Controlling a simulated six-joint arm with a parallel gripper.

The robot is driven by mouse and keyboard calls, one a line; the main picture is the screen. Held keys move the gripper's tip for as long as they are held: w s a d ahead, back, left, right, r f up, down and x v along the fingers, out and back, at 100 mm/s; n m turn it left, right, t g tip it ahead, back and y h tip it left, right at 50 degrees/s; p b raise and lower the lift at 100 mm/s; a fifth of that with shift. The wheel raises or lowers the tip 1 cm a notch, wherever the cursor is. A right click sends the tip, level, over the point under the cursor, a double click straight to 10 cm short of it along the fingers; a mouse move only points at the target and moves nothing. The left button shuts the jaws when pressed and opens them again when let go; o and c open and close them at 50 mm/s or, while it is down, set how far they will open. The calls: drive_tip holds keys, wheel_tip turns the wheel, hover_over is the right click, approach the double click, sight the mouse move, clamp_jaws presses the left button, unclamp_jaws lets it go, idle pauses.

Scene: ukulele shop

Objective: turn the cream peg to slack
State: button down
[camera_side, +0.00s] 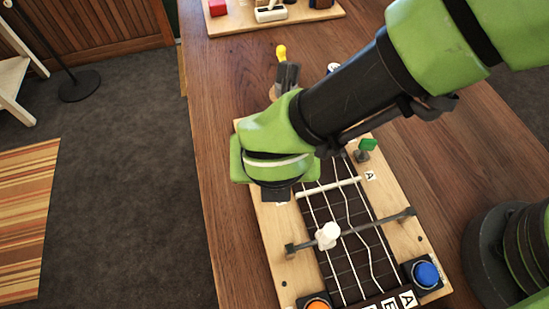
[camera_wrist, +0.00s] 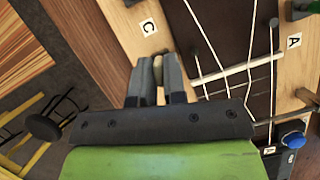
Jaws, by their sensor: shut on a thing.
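In the wrist view my gripper (camera_wrist: 158,82) is shut on a small pale piece, the cream peg (camera_wrist: 158,68), beside the label C. Only a narrow strip of the peg shows between the two grey fingers, so its turn angle cannot be told. In the side view my green wrist covers the peg and the fingertips. The wooden string board (camera_side: 270,235) lies on the table with pale strings over a dark fretboard (camera_side: 335,215). One string on the right side is visibly bent out of line.
A dark bar with a white knob (camera_side: 327,235) crosses the strings. A blue button (camera_side: 426,274) and an orange button (camera_side: 318,304) sit at the near end.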

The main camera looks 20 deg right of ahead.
drive_tip(key=m, duration=0.2)
drive_tip(key=m+h, duration=0.1)
drive_tip(key=m, duration=0.1)
drive_tip(key=shift+a+m+g+h, duration=0.1)
drive_tip(key=shift+m+g+h, duration=0.2)
drive_tip(key=m+g+h, duration=0.1)
drive_tip(key=m, duration=0.3)
drive_tip(key=shift+m, duration=0.3)
drive_tip(key=m+g, duration=0.1)
drive_tip(key=m, duration=0.1)
drive_tip(key=m+g, duration=0.1)
drive_tip(key=m, duration=0.1)
drive_tip(key=shift+w+m+h, duration=0.15)
drive_tip(key=shift+m+h, duration=0.15)
drive_tip(key=shift+h, duration=0.1)
drive_tip(key=shift+m+g, duration=0.9)
drive_tip(key=shift+m, duration=1.4)
drive_tip(key=c, duration=1.2)
unclamp_jaws()
drive_tip(key=shift+r, duration=0.1)
